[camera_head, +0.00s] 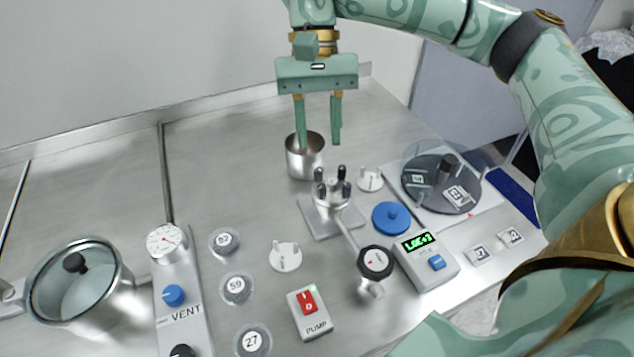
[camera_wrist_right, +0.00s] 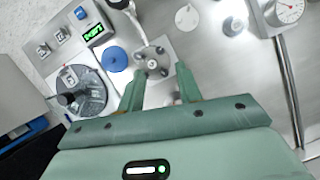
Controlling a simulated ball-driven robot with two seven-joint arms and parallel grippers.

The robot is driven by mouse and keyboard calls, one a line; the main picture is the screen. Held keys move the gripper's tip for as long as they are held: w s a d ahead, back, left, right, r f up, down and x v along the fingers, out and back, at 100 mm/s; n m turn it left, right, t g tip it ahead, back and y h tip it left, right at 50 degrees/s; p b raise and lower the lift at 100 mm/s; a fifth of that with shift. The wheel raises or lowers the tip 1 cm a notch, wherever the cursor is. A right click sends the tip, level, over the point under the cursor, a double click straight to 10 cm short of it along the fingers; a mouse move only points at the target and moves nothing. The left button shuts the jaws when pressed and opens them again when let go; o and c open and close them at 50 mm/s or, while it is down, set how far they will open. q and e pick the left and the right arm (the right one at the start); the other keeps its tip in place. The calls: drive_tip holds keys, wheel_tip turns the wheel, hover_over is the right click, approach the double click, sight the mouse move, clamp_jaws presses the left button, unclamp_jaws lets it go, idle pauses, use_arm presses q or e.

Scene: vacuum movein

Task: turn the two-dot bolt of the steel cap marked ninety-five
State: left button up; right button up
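A round steel fitting (camera_head: 326,204) with several upright dark bolts stands on a steel plate near the middle of the bench. It also shows in the right wrist view (camera_wrist_right: 152,66), beyond my fingertips. No ninety-five marking or two-dot mark is readable on it, so I cannot tell whether it is the named cap. My right gripper (camera_head: 319,140) is open, fingers pointing down, with nothing seen between them. It is above and behind the fitting, apart from it. One finger overlaps the open steel cup (camera_head: 305,165) in the head view. My left gripper is not in view.
Numbered discs (camera_head: 236,287), a pump switch (camera_head: 309,312) and a glass-lidded pot (camera_head: 75,285) are left. The back left is clear.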

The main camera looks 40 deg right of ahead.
sight(322, 185)
drive_tip(key=b+x, duration=0.2)
drive_tip(key=x, duration=0.6)
drive_tip(key=shift+s+f, duration=0.1)
drive_tip(key=shift+f, duration=0.05)
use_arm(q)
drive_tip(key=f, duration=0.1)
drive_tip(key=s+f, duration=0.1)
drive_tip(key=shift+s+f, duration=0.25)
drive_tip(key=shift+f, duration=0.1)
use_arm(e)
clamp_jaws()
